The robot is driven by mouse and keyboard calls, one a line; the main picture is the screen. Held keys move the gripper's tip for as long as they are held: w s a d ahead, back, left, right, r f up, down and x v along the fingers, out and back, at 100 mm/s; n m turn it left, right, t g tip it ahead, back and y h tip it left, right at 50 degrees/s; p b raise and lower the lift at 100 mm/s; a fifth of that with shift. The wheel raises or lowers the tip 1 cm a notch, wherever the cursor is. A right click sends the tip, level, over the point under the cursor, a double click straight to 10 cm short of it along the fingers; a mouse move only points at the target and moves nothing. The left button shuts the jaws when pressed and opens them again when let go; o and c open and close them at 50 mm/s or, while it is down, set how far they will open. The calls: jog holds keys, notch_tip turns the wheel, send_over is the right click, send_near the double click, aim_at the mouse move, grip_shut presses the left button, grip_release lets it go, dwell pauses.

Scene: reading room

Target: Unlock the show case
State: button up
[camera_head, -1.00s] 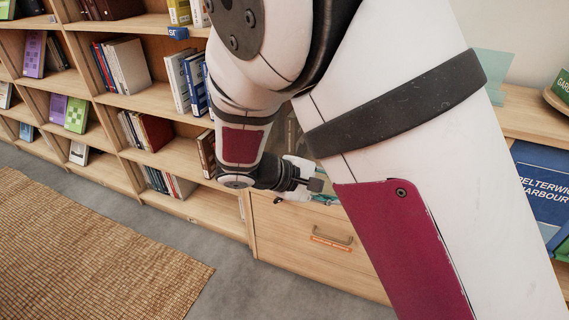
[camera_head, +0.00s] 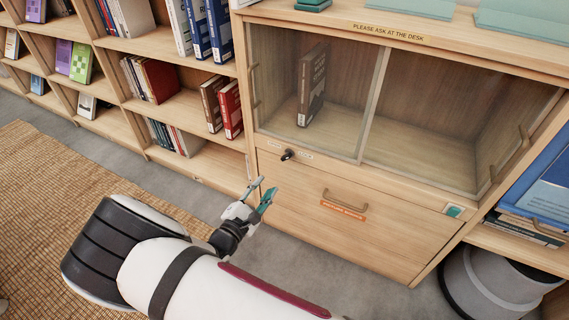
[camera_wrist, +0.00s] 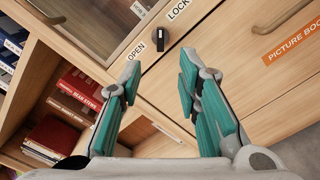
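The show case (camera_head: 312,155) is a wooden cabinet with glass doors (camera_head: 418,110) and one dark book inside. A small black lock knob (camera_head: 288,155) sits on the wooden panel below the left glass. In the wrist view the knob (camera_wrist: 160,40) lies between an OPEN label (camera_wrist: 136,46) and a LOCK label (camera_wrist: 178,9); which label it points to I cannot tell. My gripper (camera_head: 264,190) is open and empty, below and left of the knob and apart from it. In the wrist view my gripper (camera_wrist: 158,76) has its teal fingers spread, with the knob beyond the gap.
A drawer front with a handle (camera_head: 344,202) and an orange label (camera_head: 342,210) is below the knob. Bookshelves stand left, with red books (camera_head: 231,108) near the case. A grey bin (camera_head: 490,285) stands at the lower right. Grey floor and a woven rug (camera_head: 45,210) lie in front.

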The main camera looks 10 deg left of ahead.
aim_at(286, 159)
jog(key=b+x, duration=0.3)
jog(key=x, duration=0.9)
jog(key=shift+w+d, duration=0.15)
jog(key=shift+w, duration=0.15)
grip_shut()
